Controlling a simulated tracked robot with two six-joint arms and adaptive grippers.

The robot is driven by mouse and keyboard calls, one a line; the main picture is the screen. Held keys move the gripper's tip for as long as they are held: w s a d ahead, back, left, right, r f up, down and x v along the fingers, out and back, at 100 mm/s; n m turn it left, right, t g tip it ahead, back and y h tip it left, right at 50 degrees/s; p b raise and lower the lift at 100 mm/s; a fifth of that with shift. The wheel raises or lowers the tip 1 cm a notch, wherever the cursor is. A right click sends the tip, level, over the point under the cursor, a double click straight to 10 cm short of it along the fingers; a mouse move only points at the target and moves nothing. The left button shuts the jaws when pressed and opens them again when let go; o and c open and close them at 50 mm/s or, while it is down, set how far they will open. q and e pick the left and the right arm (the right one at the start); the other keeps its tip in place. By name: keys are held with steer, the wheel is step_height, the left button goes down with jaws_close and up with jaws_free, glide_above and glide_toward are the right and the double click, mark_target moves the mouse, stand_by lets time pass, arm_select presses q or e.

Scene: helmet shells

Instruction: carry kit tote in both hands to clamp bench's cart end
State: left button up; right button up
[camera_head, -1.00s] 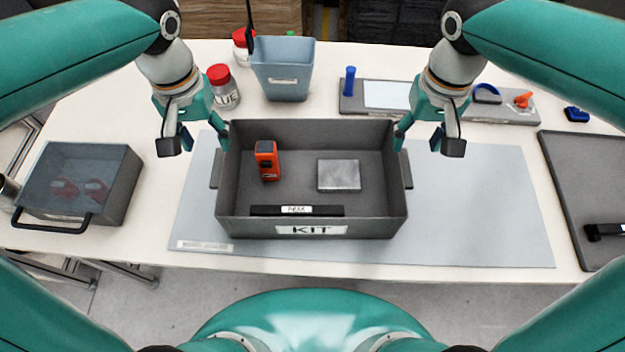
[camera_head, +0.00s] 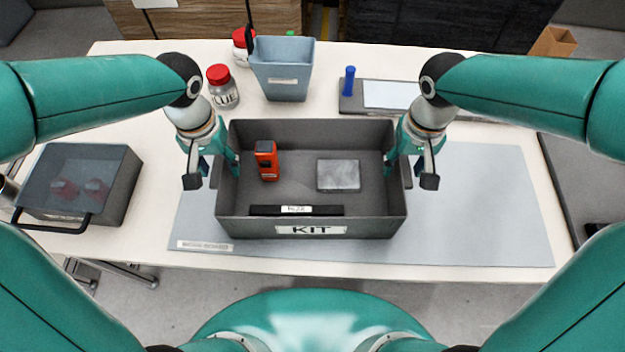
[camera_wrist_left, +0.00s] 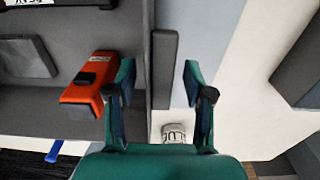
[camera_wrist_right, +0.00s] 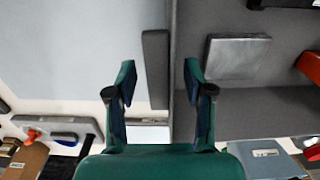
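The kit tote (camera_head: 375,226) is a dark grey open box with a "KIT" label, resting on the grey mat. It holds an orange device (camera_head: 266,162), a grey metal block (camera_head: 338,175) and a black labelled bar (camera_head: 262,210). My left gripper (camera_head: 213,172) is open, one finger inside and one outside the tote's left wall. In the left wrist view, that wall and its handle (camera_wrist_left: 164,70) lie between the fingers. My right gripper (camera_head: 409,172) straddles the right wall likewise, open, with the right handle (camera_wrist_right: 155,70) between its fingers.
The mat (camera_head: 490,215) is clear right of the tote. A lidded grey box (camera_head: 120,185) stands at left. Behind are a blue-grey bin (camera_head: 284,75), a red-capped jar (camera_head: 222,90) and a tray with a blue-handled item (camera_head: 349,80).

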arm_select(q)
jaws_close()
arm_select(e)
jaws_close()
arm_select(q)
steer(key=shift+r, duration=0.15)
arm_select(e)
steer(key=shift+r, duration=0.15)
